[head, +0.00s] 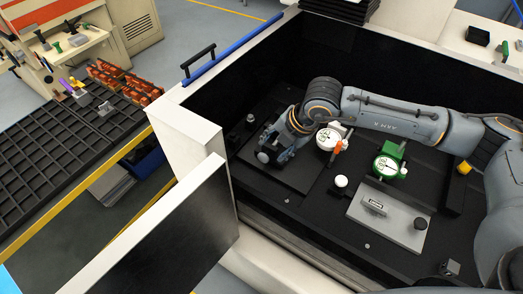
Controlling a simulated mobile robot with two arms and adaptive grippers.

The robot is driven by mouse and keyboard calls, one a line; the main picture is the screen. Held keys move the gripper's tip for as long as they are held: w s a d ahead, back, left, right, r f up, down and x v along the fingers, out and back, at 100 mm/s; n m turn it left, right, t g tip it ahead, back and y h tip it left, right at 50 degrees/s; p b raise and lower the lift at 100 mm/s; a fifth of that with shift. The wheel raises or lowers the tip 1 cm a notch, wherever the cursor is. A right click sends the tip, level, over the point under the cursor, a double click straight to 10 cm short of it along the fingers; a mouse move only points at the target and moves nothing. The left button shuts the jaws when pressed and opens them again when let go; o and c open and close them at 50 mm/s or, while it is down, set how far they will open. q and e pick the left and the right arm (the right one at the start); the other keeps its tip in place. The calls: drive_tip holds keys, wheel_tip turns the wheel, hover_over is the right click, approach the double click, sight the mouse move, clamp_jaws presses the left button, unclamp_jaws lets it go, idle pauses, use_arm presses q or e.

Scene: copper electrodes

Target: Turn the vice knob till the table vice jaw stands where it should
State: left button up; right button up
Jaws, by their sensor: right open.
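My right arm reaches in from the right across the machine bed, and its gripper (271,153) points down at the left part of the bed. It is open, over a dark plate (290,180). The fingers are small and dark here, and I cannot tell whether they touch anything. The vice, its jaw and its knob are not clearly made out; the wrist and fingers cover part of that area. A small upright grey piece (250,119) stands just behind and left of the gripper. My left gripper is not in view.
A white dial gauge (326,140) and a green dial gauge (385,166) stand right of the gripper. Pale enclosure walls (186,135) bound the bed. A rack of trays (60,150) is outside, left.

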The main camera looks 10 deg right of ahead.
sight(266, 156)
drive_tip(key=b+x, duration=0.2)
drive_tip(key=x, duration=0.3)
drive_tip(key=shift+f, duration=0.3)
drive_tip(key=shift+w+r, duration=0.1)
drive_tip(key=shift+a+f+b, duration=0.1)
drive_tip(key=shift+f+b, duration=0.3)
drive_tip(key=shift+b, duration=0.1)
drive_tip(key=shift+w, duration=0.1)
drive_tip(key=c, duration=0.9)
drive_tip(key=shift+c, duration=0.2)
